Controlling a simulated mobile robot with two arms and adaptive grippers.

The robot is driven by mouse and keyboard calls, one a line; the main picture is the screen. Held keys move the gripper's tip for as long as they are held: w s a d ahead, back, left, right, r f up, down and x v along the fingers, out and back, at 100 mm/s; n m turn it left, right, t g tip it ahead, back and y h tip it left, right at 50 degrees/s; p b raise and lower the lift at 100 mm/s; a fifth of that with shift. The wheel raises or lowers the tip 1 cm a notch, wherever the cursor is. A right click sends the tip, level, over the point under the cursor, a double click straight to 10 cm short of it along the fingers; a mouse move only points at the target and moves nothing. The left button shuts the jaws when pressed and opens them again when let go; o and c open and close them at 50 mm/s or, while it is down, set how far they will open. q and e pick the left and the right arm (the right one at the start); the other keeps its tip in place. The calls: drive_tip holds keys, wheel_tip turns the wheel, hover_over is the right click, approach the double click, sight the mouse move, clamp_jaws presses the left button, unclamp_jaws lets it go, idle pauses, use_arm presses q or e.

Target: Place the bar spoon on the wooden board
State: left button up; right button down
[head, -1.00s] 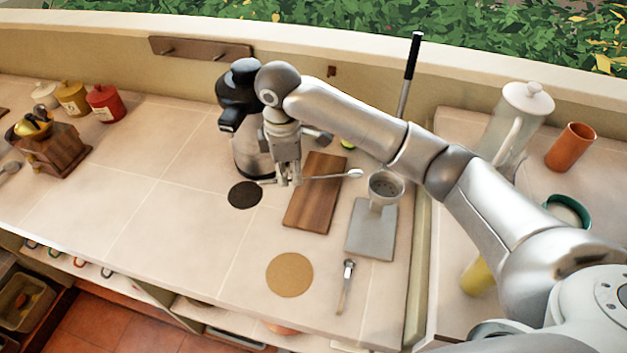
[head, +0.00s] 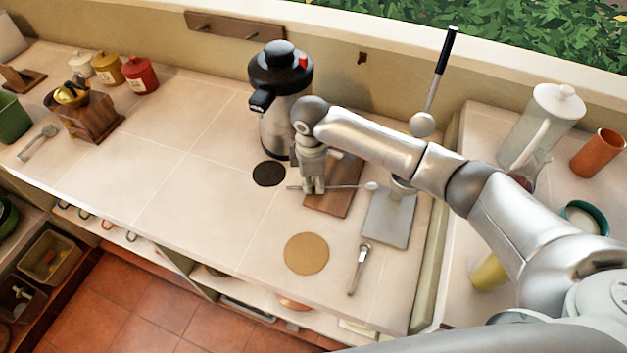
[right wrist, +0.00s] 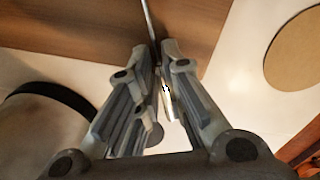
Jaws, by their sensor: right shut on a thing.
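The bar spoon is a thin metal rod with a small pale bowl (head: 371,186) at its right end. My right gripper (head: 314,189) is shut on its shaft near the left end. The spoon lies roughly level across the brown wooden board (head: 345,201); whether it touches the board I cannot tell. In the right wrist view the shaft (right wrist: 150,18) runs up from between the fingers (right wrist: 160,75), with the board (right wrist: 90,35) behind it. The arm hides the board's far part. My left gripper is not in view.
A grey tray with a cup (head: 388,222) stands right of the board. A black disc (head: 268,173) and a steel flask (head: 275,135) are to its left and behind. A cork disc (head: 306,253) and a metal utensil (head: 359,268) lie in front.

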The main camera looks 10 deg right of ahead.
drive_tip(key=c, duration=1.5)
unclamp_jaws()
drive_tip(key=shift+f, duration=0.1)
drive_tip(key=r+b, duration=0.1)
drive_tip(key=r, duration=0.5)
drive_tip(key=r+b, duration=0.1)
drive_tip(key=r, duration=0.5)
drive_tip(key=shift+s+a+r, duration=0.15)
drive_tip(key=shift+a, duration=0.05)
drive_tip(key=shift+r, duration=0.1)
